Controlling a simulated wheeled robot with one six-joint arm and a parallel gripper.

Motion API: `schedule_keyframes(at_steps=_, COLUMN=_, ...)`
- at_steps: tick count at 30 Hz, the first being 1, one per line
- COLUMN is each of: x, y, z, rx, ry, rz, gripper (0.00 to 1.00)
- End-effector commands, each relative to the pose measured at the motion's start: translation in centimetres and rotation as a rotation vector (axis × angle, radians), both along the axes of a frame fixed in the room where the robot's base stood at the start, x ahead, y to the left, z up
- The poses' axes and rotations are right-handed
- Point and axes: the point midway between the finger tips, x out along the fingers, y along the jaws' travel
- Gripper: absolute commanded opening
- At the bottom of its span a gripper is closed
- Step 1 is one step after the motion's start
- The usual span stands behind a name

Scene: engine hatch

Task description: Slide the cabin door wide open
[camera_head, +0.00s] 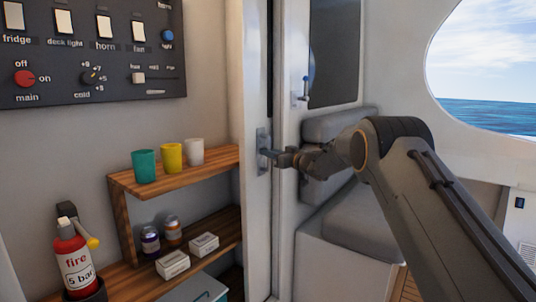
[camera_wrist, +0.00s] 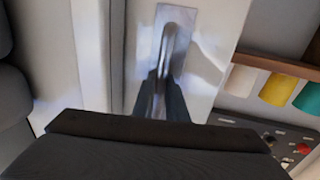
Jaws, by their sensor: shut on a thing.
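The cabin door (camera_head: 257,215) is a pale upright panel in the middle of the head view, seen at a steep angle. A metal handle on a grey plate (camera_head: 261,138) is fixed to it. My gripper (camera_head: 270,156) is shut on the handle, with the arm reaching in from the right. In the wrist view the handle (camera_wrist: 173,45) runs down between the dark fingers of my gripper (camera_wrist: 160,92), which hide its lower end. How far the door stands open I cannot tell.
Left of the door is a wooden shelf (camera_head: 128,183) with green, yellow and white cups. Below are jars, small boxes and a red fire extinguisher (camera_head: 75,265). A switch panel (camera_head: 60,75) hangs above. Grey seat cushions (camera_head: 365,225) are at the right, behind my arm.

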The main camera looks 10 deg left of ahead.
Motion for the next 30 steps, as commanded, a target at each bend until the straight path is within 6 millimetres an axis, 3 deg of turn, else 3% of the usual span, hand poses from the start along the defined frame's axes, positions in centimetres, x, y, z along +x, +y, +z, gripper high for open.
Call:
schedule_keyframes(at_steps=13, x=-0.3, y=-0.6, z=0.1, rx=0.001, ry=-0.001, rz=-0.001, gripper=0.20)
schedule_keyframes(at_steps=30, x=-4.8, y=-5.5, z=0.1, rx=0.000, ry=-0.001, rz=0.003, gripper=0.20)
